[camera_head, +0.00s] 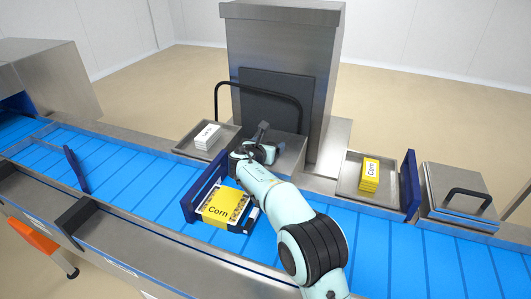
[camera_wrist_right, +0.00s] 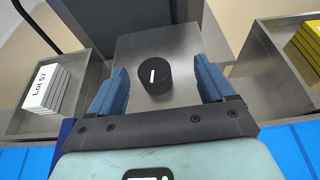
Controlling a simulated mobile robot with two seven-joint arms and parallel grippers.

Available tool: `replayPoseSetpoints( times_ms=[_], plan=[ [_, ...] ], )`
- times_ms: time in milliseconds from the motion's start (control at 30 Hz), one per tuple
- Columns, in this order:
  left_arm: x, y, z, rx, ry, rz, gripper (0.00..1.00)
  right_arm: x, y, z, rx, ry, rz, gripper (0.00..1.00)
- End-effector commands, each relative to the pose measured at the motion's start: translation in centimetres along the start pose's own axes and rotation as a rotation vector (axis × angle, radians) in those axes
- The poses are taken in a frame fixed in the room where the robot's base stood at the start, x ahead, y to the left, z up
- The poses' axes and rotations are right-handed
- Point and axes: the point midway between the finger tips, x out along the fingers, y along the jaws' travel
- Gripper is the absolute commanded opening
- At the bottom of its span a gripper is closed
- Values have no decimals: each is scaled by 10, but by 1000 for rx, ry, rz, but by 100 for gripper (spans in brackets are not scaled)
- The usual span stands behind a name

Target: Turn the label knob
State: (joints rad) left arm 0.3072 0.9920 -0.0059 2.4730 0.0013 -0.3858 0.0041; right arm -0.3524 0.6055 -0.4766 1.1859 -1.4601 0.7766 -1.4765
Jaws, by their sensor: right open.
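The label knob (camera_wrist_right: 155,75) is a black round knob with a white mark, on a grey metal box. In the right wrist view it sits between and beyond the two blue fingers of my right gripper (camera_wrist_right: 160,88). The fingers are open, one on each side, and I see no contact with the knob. In the head view my right gripper (camera_head: 262,142) reaches over the conveyor to the metal box (camera_head: 290,153); a dark knob-like shape shows just past it. My left gripper is not in view.
A yellow Corn tray (camera_head: 226,207) is on the blue conveyor below my right arm, by a blue gate (camera_head: 205,187). Side trays hold white Lot 57 cards (camera_head: 208,136) and yellow labels (camera_head: 370,173).

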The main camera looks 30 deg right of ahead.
Motion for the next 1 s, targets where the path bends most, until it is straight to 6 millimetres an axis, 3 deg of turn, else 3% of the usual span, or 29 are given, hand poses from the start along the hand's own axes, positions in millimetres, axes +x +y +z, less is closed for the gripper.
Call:
replayPoseSetpoints(
  times_ms=[33,200,333,467,667,1000],
  plan=[
    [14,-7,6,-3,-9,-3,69,1,-14,-8,-24,8,67,82],
    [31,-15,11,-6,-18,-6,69,-15,-28,-17,-112,20,294,82],
    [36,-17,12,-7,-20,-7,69,-27,-32,-24,-150,29,393,82],
    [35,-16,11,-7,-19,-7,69,-27,-30,-25,-163,31,421,82],
    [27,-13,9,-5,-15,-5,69,-1,-19,-26,-166,30,418,82],
    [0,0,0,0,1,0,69,58,8,-27,-162,30,417,82]
  ],
)
